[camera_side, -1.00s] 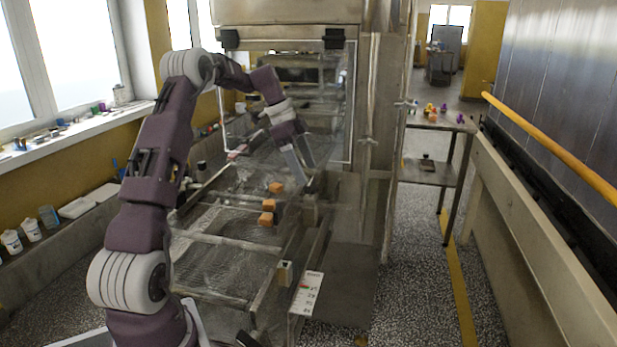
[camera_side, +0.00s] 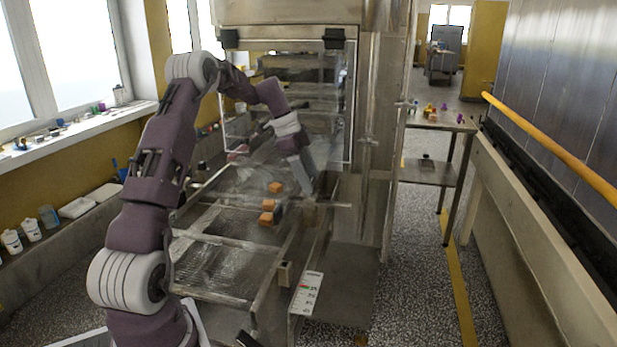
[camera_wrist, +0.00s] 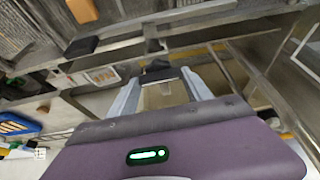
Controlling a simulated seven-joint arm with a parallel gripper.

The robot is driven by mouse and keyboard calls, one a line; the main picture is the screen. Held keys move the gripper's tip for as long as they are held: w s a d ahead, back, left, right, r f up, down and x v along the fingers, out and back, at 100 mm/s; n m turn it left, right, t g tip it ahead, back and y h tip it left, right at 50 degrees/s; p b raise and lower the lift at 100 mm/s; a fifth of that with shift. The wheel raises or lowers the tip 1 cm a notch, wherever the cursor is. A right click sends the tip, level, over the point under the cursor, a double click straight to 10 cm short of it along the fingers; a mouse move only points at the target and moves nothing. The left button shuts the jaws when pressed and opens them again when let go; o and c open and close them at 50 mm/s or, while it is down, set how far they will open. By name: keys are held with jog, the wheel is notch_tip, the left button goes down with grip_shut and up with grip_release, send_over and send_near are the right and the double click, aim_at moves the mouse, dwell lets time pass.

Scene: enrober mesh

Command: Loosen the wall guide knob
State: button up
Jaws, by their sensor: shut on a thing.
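The wall guide knob (camera_wrist: 158,67) shows in the wrist view as a small dark piece at the tips of my gripper fingers. My gripper (camera_wrist: 158,78) reaches down to it with one finger on each side and is shut on it. In the side view, my gripper (camera_side: 310,198) points down beside the right rail of the mesh conveyor. The knob is too small and too hidden there to make out. How far the knob is turned cannot be told.
Several orange blocks (camera_side: 275,187) sit on the wire mesh (camera_side: 215,262), left of my gripper. The clear enclosure and steel frame (camera_side: 375,150) stand close behind and to the right. A labelled scale plate (camera_side: 306,294) hangs at the front. The aisle floor at right is free.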

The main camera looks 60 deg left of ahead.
jog(key=n+y, duration=0.1)
jog(key=n, duration=0.3)
jog(key=shift+d+t, duration=0.1)
jog(key=shift+t, duration=0.3)
jog(key=n+y, duration=0.2)
jog(key=n, duration=0.2)
jog(key=shift+d+r+n, duration=0.1)
jog(key=shift+d+n, duration=0.05)
jog(key=shift+n, duration=0.15)
jog(key=n+y, duration=0.2)
jog(key=n, duration=0.3)
jog(key=shift+d, duration=0.15)
jog(key=shift+n+g+y, duration=0.4)
jog(key=shift+n+y, duration=0.3)
jog(key=shift+n, duration=1.3)
jog(key=o, duration=1.4)
jog(key=shift+c, duration=0.2)
